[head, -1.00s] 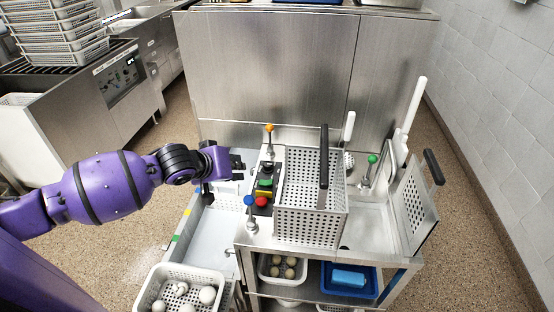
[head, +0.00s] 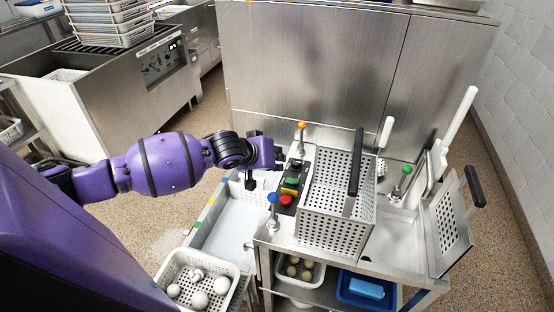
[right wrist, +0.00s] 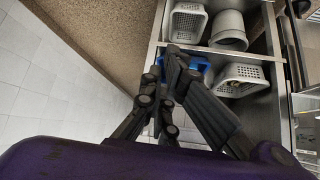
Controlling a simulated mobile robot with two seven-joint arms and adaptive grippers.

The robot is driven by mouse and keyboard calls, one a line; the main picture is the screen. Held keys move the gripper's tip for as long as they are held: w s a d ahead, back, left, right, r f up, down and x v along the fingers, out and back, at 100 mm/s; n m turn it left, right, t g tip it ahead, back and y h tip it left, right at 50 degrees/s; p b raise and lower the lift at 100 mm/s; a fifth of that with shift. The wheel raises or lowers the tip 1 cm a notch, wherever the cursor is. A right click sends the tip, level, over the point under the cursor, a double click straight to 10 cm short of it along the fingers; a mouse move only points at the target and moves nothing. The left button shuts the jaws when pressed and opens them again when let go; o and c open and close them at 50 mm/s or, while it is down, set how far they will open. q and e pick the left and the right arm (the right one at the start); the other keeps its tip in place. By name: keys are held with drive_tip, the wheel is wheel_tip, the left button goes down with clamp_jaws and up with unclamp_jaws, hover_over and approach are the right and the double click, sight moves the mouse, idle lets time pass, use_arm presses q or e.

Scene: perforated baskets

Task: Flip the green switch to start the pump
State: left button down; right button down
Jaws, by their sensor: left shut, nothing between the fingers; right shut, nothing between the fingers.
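A black control panel (head: 281,208) lies on the steel cart top, left of the perforated basket. It carries a green switch (head: 293,181), with yellow and red parts in front of it. My left gripper (head: 284,161) is shut and empty, just behind and left of the green switch; contact cannot be made out. My right gripper (right wrist: 172,58) is shut and empty in the right wrist view, in front of the cart's lower shelves. It does not show in the head view.
The tall perforated basket (head: 333,220) stands close right of the panel. Knobbed levers rise nearby: orange (head: 302,126), blue (head: 272,198), green (head: 407,169). A white basket of balls (head: 197,283) is at front left. A blue tray (head: 366,303) sits below.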

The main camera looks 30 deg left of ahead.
use_arm(q)
hover_over(292, 179)
drive_tip(key=a, duration=0.2)
drive_tip(key=f, duration=0.4)
drive_tip(key=shift+s+d+b, duration=0.2)
drive_tip(key=shift+d+b, duration=0.05)
drive_tip(key=shift+b, duration=0.1)
drive_tip(key=shift+d+f, duration=0.3)
drive_tip(key=shift+f, duration=0.2)
drive_tip(key=shift+d+f, duration=0.25)
drive_tip(key=shift+f, duration=0.2)
drive_tip(key=shift+d+f, duration=0.25)
drive_tip(key=shift+f, duration=0.3)
drive_tip(key=shift+w, duration=0.1)
